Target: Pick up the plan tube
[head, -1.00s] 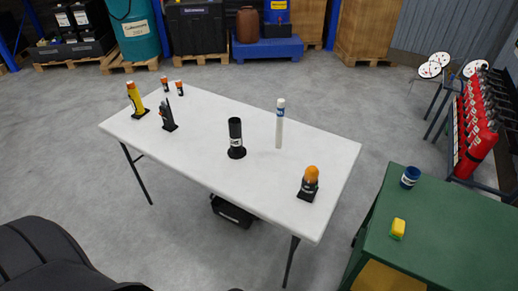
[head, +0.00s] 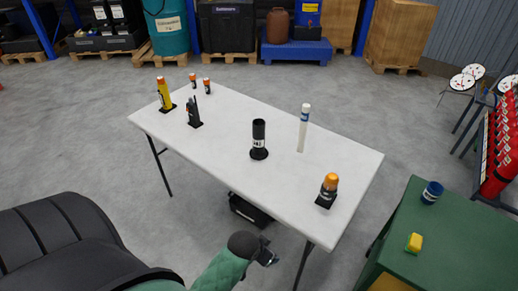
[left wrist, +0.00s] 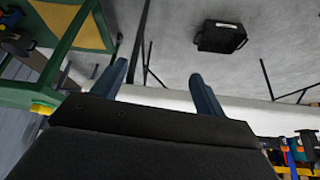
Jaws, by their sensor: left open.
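The plan tube (head: 303,130), a slim white tube with a blue band near its top, stands upright on the white table (head: 340,160), right of the middle in the head view. My left gripper (head: 268,258) is low in front of the table's near edge, well apart from the tube. In the left wrist view its two fingers (left wrist: 160,85) are spread with nothing between them; the tube is not distinguishable there. My right gripper is not in view.
A black cylinder (head: 259,140) stands left of the tube, and an orange beacon (head: 328,190) stands nearer right. A yellow torch (head: 164,94) and radio (head: 194,112) are at the table's left. A black case (head: 250,210) lies below. A green bench (head: 460,230) is at right.

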